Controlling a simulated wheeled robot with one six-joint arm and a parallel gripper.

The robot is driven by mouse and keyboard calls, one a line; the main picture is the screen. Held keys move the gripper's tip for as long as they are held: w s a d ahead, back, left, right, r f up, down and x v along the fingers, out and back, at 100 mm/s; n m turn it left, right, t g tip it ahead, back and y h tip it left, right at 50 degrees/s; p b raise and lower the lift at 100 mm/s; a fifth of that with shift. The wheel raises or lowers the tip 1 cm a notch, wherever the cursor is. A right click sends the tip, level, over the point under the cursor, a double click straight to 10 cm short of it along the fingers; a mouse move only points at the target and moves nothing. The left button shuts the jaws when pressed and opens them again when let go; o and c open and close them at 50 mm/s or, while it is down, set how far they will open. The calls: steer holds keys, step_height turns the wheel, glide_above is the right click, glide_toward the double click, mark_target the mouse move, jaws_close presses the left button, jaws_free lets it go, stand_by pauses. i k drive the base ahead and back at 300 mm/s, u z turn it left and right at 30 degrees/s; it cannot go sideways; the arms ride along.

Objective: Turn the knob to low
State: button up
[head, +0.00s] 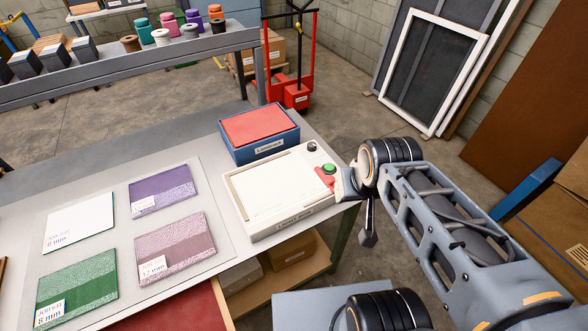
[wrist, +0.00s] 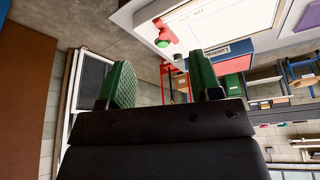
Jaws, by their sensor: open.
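A small dark knob (head: 311,145) sits at the far right corner of the pale flat-topped box (head: 275,190). A green round button (head: 328,168) and a red piece (head: 323,181) lie nearer on the same right strip. In the wrist view the green button (wrist: 165,43) and red piece (wrist: 166,30) show at the top; a small dark shape beside them looks like the knob. The knob's pointer and markings are too small to read. My gripper (head: 352,190) is just off the box's right edge, apart from the knob. In the wrist view its green-padded fingers (wrist: 162,80) are apart with nothing between.
A blue box with a red top (head: 260,130) stands behind the pale box. Several sample panels, one purple (head: 160,190), lie to the left on the grey table. A red hand truck (head: 297,95) and leaning framed panels (head: 430,65) stand beyond.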

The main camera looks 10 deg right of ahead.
mark_target(311, 146)
steer(key=u, duration=0.45)
steer(key=k, duration=1.15)
steer(key=z, duration=0.5)
steer(key=i, duration=1.55)
steer(key=u, duration=0.4)
